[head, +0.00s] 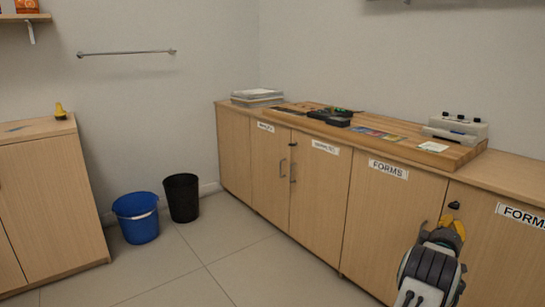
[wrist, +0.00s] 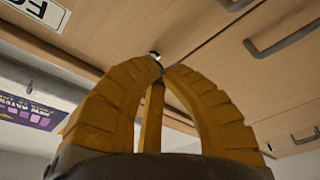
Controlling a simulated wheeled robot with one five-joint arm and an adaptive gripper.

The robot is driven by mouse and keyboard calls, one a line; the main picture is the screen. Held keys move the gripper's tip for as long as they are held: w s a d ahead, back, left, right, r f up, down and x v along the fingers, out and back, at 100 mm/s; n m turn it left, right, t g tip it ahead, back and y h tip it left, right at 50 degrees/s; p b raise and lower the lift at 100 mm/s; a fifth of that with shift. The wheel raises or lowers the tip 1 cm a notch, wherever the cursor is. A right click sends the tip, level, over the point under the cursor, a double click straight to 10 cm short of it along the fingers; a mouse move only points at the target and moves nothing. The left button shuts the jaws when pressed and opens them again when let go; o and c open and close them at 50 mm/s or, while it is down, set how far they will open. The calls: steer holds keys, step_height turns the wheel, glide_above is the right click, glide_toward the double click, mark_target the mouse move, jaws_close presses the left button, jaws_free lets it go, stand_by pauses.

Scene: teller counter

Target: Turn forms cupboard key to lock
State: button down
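The forms cupboard is the wooden front with two white FORMS labels, one on the left door (head: 388,170) and one on the right door (head: 522,214). A small dark lock or key piece (head: 454,205) sits near the top of the right door. My gripper (head: 449,224) is just below it, yellow fingers pointing up at the door. In the wrist view, the fingertips (wrist: 163,69) come together, with a small silver and black piece (wrist: 154,55) just past them. I cannot tell whether they touch it. The key's shape and turn angle are not clear.
The countertop above carries a wooden board (head: 462,154), a grey device (head: 460,128) and colored cards. More cupboard doors with handles (head: 283,168) run left. A blue bucket (head: 137,217) and a black bin (head: 182,197) stand on the floor. The middle floor is clear.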

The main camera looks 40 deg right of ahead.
mark_target(454, 206)
steer(key=shift+d, duration=1.7)
